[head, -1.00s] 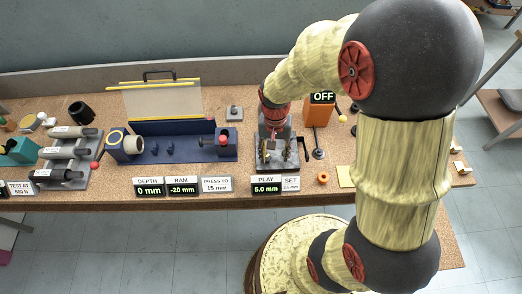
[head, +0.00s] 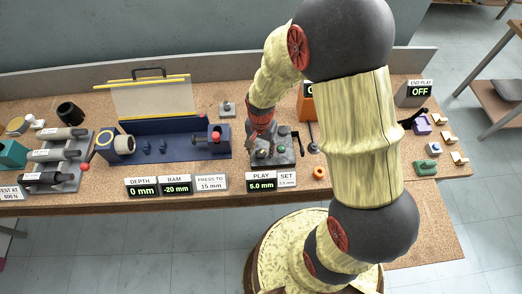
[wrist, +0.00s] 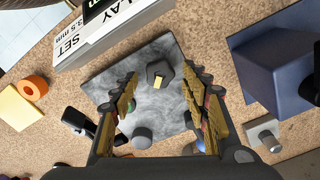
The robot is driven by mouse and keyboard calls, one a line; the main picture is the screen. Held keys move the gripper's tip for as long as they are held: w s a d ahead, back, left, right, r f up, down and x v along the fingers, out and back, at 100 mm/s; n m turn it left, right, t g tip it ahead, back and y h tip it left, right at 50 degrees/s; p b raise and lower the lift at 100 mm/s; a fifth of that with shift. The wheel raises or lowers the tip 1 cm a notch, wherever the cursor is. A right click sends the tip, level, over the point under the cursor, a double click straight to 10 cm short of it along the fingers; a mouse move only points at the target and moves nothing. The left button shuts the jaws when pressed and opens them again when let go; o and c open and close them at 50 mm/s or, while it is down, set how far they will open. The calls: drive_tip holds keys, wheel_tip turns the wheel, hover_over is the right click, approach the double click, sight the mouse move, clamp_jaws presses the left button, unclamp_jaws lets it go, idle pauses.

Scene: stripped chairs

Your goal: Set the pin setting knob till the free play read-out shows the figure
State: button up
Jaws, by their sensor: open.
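My gripper (wrist: 160,82) is open in the wrist view, its fingers above a grey plate (wrist: 165,50). A dark six-sided knob (wrist: 161,69) with a yellow mark lies between and just beyond the fingertips; contact cannot be made out. It looks like the pin setting knob. In the head view my gripper (head: 258,143) is over the left part of the grey fixture (head: 285,158) and hides some of it. The play read-out (head: 261,185) shows 5.0 mm. The set card (head: 287,180) beside it is small; in the wrist view the card (wrist: 85,42) reads 3.5 mm.
A black handle (wrist: 104,132) and a grey round post (wrist: 142,138) stand near the fingers. A blue block (wrist: 270,75) stands to the right. An orange ring (wrist: 34,88) lies left. The blue press (head: 180,145) stands left of the fixture in the head view.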

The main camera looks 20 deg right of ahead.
drive_tip(key=shift+f, duration=0.25)
drive_tip(key=shift+c, duration=0.7)
drive_tip(key=c, duration=1)
